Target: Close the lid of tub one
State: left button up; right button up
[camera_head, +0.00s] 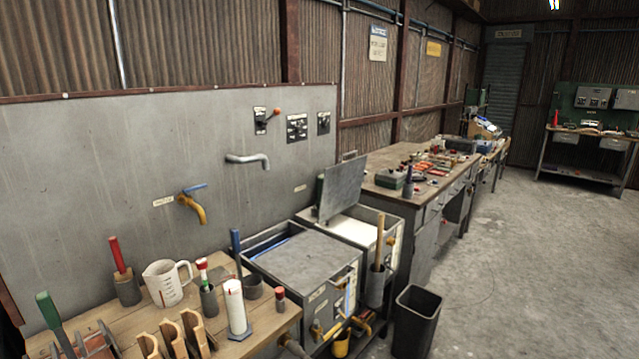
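Two grey metal tubs stand side by side between the wooden bench and the long workbench. The nearer tub (337,310) has a flat grey lid (303,258) lying across most of its top, with a blue strip showing along the back left edge. The farther tub (388,226) has its grey lid (343,189) raised and tilted back, and white contents (350,232) show inside. The labels are too small to read, so I cannot tell which is tub one. Neither of my grippers is in view.
A wooden bench (240,345) at the front left holds a measuring jug (165,284), a white cylinder (235,305) and several tools. A wooden-handled tool (380,241) stands upright before the farther tub. A black bin (416,322) stands on the floor; the floor at right is clear.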

aim_at(342, 182)
jog(key=z, duration=0.8)
jog(key=k, duration=1.1)
jog(key=z, duration=0.9)
jog(key=i, duration=2.15)
jog(key=u, duration=0.8)
jog(key=i, duration=1.45)
jog(key=u, duration=1.8)
jog(key=i, duration=0.95)
jog(key=u, duration=0.95)
